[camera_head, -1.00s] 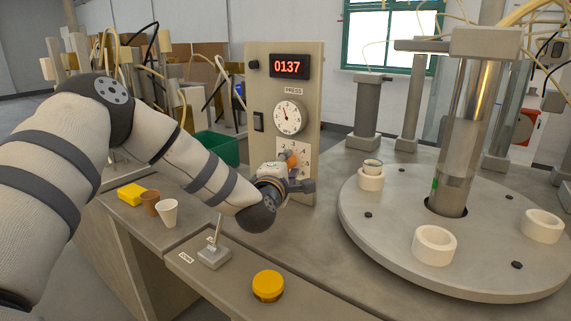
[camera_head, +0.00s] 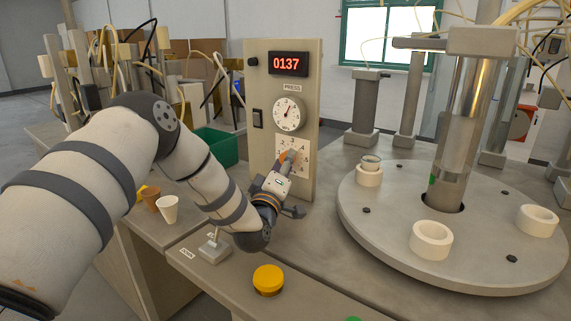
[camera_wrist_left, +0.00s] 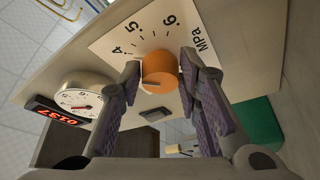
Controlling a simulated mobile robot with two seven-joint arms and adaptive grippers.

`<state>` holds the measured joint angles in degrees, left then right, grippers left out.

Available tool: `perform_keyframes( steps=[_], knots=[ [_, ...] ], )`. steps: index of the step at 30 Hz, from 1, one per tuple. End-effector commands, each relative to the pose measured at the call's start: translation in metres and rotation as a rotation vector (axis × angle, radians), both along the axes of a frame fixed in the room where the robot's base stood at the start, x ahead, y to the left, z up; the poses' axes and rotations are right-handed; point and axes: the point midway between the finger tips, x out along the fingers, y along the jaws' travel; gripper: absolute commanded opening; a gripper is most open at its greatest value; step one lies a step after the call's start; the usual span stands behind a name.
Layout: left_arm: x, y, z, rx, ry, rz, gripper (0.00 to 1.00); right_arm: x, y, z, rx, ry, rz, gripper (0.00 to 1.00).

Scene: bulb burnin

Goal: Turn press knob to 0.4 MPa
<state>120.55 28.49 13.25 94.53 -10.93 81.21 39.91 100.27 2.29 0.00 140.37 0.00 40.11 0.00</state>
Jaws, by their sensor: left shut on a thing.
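The orange press knob (camera_wrist_left: 160,72) sits on a white scale plate (camera_wrist_left: 118,38) marked .4, .5, .6 and MPa in the left wrist view. My left gripper (camera_wrist_left: 161,75) is shut on it, one finger on each side. In the head view the left gripper (camera_head: 287,160) is at the scale plate (camera_head: 301,149) low on the panel, hiding most of the knob. The knob's pointer reading is not clear. The round PRESS gauge (camera_head: 288,113) above has its needle pointing up and slightly right. My right gripper is not in view.
The upright panel (camera_head: 262,80) carries a red 0137 display (camera_head: 288,64) and a black switch (camera_head: 258,118). A small lever stand (camera_head: 214,250) and a yellow button (camera_head: 268,280) are below. A round plate (camera_head: 390,240) with white rings stands right.

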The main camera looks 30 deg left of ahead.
Motion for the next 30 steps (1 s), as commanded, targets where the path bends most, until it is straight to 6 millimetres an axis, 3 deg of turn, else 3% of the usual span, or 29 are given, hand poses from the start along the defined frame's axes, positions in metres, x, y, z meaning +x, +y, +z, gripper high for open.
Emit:
perform_keyframes(
  steps=[17, 18, 20, 30],
  knots=[
    [0.0006, 0.0021, 0.0054, 0.028, -0.014, 0.005, 0.03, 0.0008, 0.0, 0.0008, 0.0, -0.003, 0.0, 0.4],
    [0.0007, 0.0022, 0.0055, 0.028, -0.015, 0.006, 0.38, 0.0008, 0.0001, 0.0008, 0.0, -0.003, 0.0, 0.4],
    [0.0006, 0.0019, 0.0054, 0.028, -0.014, 0.006, 0.51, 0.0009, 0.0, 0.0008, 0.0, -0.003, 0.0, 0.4],
    [-0.0046, -0.0004, 0.0003, 0.026, -0.005, 0.002, 0.51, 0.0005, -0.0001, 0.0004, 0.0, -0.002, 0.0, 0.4]
  ],
)
